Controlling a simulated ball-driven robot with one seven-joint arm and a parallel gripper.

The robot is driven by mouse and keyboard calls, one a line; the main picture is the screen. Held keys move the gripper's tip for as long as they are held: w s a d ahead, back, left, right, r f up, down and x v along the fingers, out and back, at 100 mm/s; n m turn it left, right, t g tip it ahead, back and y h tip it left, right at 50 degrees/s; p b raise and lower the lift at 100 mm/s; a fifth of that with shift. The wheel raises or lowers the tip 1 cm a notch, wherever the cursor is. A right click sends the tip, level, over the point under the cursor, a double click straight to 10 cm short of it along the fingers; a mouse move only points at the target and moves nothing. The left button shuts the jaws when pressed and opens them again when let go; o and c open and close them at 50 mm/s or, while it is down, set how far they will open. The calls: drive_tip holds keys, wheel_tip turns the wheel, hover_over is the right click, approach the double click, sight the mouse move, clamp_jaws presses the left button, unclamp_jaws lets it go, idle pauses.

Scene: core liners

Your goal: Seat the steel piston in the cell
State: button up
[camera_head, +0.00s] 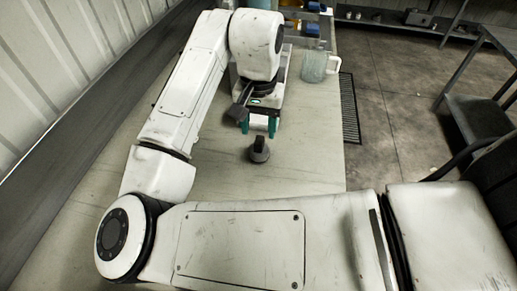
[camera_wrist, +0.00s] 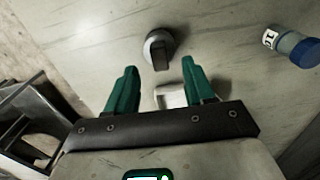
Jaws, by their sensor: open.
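A dark grey round piece with an upright block-like grip (camera_head: 259,150), which looks like the steel piston, stands on the bench. It also shows at the top middle of the wrist view (camera_wrist: 158,43). My gripper (camera_head: 258,129) has two teal fingers spread apart with nothing between them. In the wrist view my gripper (camera_wrist: 159,68) points at the piece, whose grip lies just beyond the fingertips and roughly centred between them. I cannot make out the cell for certain; my arm hides part of the bench.
A clear jug (camera_head: 315,67) stands at the bench's far right edge. A blue-capped bottle (camera_wrist: 291,44) is at right in the wrist view. A white block (camera_wrist: 172,97) shows behind the fingers; a dark metal frame (camera_wrist: 38,125) is at left.

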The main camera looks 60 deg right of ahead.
sight(259, 140)
wheel_tip(259, 140, down, 4)
drive_tip(key=shift+d+f, duration=0.1)
drive_tip(key=shift+d, duration=0.05)
clamp_jaws()
idle(0.5)
idle(1.0)
